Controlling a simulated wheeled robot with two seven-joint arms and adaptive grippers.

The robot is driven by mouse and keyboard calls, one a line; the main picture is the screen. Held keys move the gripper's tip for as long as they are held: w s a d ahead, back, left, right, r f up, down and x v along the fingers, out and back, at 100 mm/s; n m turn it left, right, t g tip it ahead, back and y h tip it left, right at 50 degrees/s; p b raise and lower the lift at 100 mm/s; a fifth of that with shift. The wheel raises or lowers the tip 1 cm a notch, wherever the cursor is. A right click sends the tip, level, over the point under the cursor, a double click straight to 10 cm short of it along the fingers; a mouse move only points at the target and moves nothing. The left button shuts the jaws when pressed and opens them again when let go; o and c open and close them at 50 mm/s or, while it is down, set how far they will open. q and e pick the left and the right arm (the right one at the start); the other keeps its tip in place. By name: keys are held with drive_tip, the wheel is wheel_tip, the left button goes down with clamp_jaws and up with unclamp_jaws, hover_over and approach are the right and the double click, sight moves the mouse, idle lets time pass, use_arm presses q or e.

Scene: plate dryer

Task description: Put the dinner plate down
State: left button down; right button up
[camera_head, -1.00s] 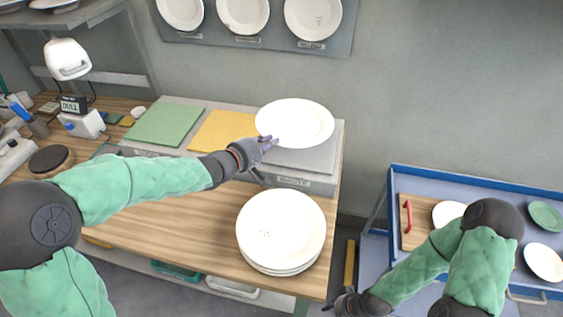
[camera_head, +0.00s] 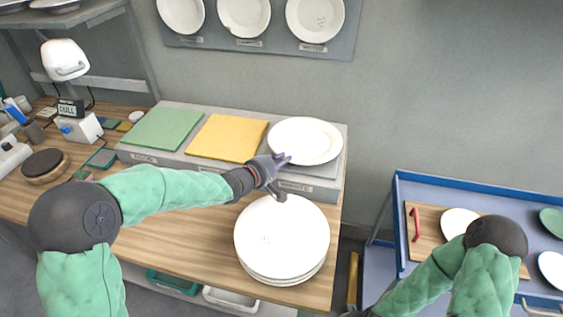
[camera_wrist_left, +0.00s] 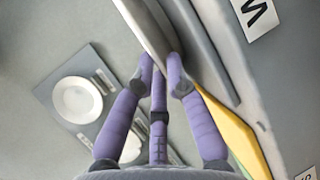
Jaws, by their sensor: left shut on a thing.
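A white dinner plate (camera_head: 305,136) is over the grey pad (camera_head: 328,170) at the right end of the raised shelf. My left gripper (camera_head: 279,163) is shut on the plate's near left rim. The left wrist view shows the plate edge-on (camera_wrist_left: 146,24) between the purple fingers (camera_wrist_left: 160,72). The plate hides most of the pad, so I cannot tell whether it touches. My right forearm shows at the lower right, but its gripper is out of the picture.
Green (camera_head: 164,129) and yellow (camera_head: 228,138) pads lie left of the grey one. A stack of white plates (camera_head: 282,240) stands on the wooden bench just in front. Plates hang on a wall board (camera_head: 345,35) behind. A blue trolley (camera_head: 470,188) stands at the right.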

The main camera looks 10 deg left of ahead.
use_arm(q)
drive_tip(key=c, duration=1.3)
unclamp_jaws()
drive_tip(key=shift+o, duration=0.2)
drive_tip(key=shift+r, duration=0.1)
drive_tip(key=p+v, duration=0.4)
drive_tip(key=v, duration=0.8)
drive_tip(key=shift+p, duration=0.3)
